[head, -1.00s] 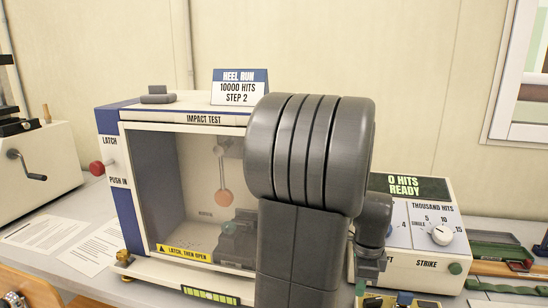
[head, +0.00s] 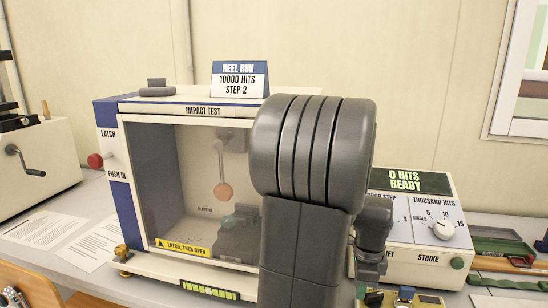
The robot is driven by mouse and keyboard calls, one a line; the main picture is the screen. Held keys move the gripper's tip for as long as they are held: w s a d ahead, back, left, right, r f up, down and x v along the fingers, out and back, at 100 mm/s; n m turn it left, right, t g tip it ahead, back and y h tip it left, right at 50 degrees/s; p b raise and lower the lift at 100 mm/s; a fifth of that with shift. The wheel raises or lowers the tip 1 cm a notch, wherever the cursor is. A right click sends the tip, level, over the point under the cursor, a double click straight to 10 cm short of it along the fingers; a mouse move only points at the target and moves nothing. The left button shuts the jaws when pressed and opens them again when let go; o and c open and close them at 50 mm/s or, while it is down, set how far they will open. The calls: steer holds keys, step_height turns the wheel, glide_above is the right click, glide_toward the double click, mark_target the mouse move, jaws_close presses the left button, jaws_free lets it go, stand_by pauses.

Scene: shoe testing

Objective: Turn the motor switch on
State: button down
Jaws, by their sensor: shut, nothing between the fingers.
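A white control box (head: 404,257) stands right of the impact tester, partly behind my arm. Its green display (head: 404,181) reads "0 HITS READY". Its face has a white dial (head: 443,229) marked in thousand hits, and a green button (head: 457,263) by "STRIKE". No control labelled as a motor switch is readable; part of the face is hidden by my arm. A grey block-like fitting (head: 156,90) sits on top of the tester. My gripper (head: 370,271) shows only in part, low beside my arm in front of the control box; it is shut and empty, its fingertips not clearly visible.
The impact tester (head: 190,112) has a clear-fronted chamber with a hanging pendulum. A red latch knob (head: 95,161) sticks out on its left. A sign (head: 240,80) stands on top. Papers (head: 95,243) lie at left; a green tray (head: 500,247) sits at right.

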steer(key=shift+d, duration=0.2)
stand_by(0.3)
steer(key=shift+w+r+p, duration=0.1)
steer(key=shift+w+p, duration=0.05)
steer(key=shift+p, duration=0.15)
steer(key=shift+w+d, duration=0.15)
steer(key=shift+w, duration=0.1)
steer(key=shift+a, duration=0.2)
step_height(320, 180, up, 6)
steer(key=p, duration=0.5)
steer(key=shift+a, duration=0.15)
